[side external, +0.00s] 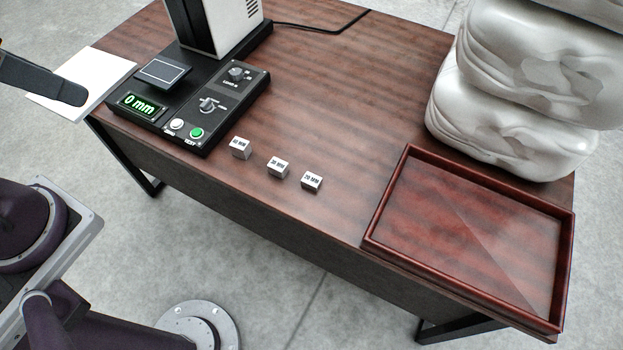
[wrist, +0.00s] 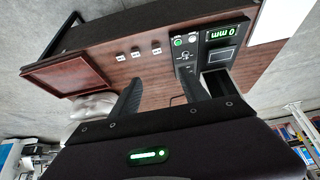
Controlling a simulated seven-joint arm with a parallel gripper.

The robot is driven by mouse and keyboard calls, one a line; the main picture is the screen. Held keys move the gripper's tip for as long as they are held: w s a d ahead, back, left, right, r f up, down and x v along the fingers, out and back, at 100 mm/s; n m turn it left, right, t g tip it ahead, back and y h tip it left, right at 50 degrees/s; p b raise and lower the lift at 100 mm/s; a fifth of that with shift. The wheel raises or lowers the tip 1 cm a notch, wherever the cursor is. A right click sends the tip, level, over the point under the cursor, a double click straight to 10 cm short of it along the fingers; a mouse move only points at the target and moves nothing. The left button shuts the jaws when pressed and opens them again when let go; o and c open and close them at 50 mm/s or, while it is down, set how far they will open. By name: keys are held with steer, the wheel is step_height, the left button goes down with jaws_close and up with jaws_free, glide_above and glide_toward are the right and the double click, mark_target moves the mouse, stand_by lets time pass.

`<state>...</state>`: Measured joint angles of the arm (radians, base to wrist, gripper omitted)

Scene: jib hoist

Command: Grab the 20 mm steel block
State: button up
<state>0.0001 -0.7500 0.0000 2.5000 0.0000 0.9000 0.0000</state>
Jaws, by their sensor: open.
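Three small silver blocks stand in a slanting row on the brown table, between a black instrument and a red tray. The 20 mm steel block (side external: 312,182) is the one nearest the tray; its label appears to read 20 MM. It also shows in the wrist view (wrist: 121,57), at the left end of the row. The middle block (side external: 278,167) appears marked 30 MM, and the label of the other block (side external: 240,148) is hard to read. My gripper (wrist: 162,76) is open and empty, with its two dark fingers apart and away from the blocks.
The black instrument (side external: 215,110) has knobs, buttons and a display reading 0 mm. The empty red tray (side external: 470,235) is at the table's right. Stacked white sacks (side external: 510,120) stand behind it. A white sheet (side external: 105,70) lies at the left. The table between instrument and sacks is clear.

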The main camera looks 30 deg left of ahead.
steer(key=w+d+f+h, duration=0.1)
steer(key=w+d, duration=0.1)
steer(key=w, duration=0.4)
steer(key=w+d+f, duration=0.2)
steer(key=w+d, duration=0.1)
steer(key=w, duration=0.3)
steer(key=t, duration=0.5)
glide_above(311, 179)
steer(key=a, duration=0.5)
step_height(311, 179, down, 25)
steer(key=s+f+m+h, duration=0.1)
steer(key=s+f, duration=0.1)
steer(key=s+d+f+m+t+h, duration=0.1)
steer(key=s+f+m, duration=0.1)
steer(key=f, duration=0.1)
steer(key=s+d+f+m+h, duration=0.1)
steer(key=s+f+h, duration=0.1)
steer(key=s, duration=0.1)
steer(key=shift+f+t, duration=0.3)
steer(key=shift+t, duration=0.1)
steer(key=shift+f+m, duration=0.1)
steer(key=shift+m, duration=0.2)
steer(key=x, duration=0.6)
steer(key=shift+w+d+f, duration=0.1)
steer(key=shift+w+d, duration=0.15)
steer(key=shift+w, duration=0.05)
jaws_close()
